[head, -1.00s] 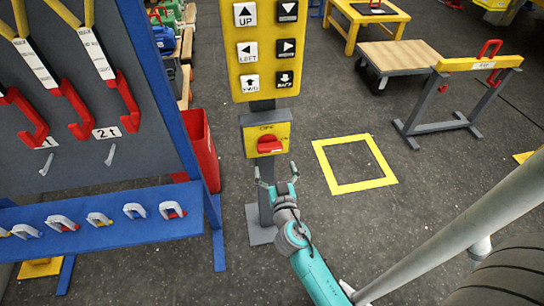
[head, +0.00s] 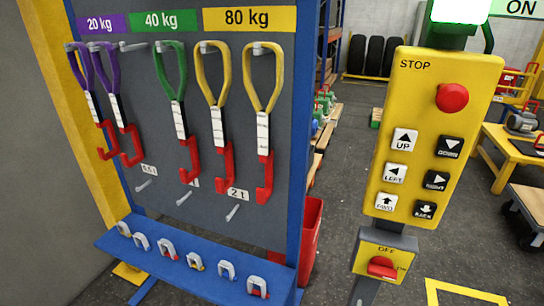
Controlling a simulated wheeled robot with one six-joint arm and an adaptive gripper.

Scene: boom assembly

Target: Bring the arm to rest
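My arm and gripper are not in the head view now. The yellow control panel (head: 428,140) stands on a grey post at the right. It has a red STOP button (head: 452,97) and black and white direction buttons. Below it is a smaller yellow switch box (head: 378,262) with a red rotary knob (head: 382,267), marked OFF and ON. Above the panel a lit green lamp (head: 460,12) shows, and a sign reading ON is at the top right.
A blue-framed rack (head: 300,120) at the left holds purple, green and yellow slings with red hooks; shackles sit on its blue shelf (head: 130,243). A red bin (head: 311,235) stands behind it. A yellow floor square (head: 460,290) is at lower right. Tyres (head: 375,57) stand at the back.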

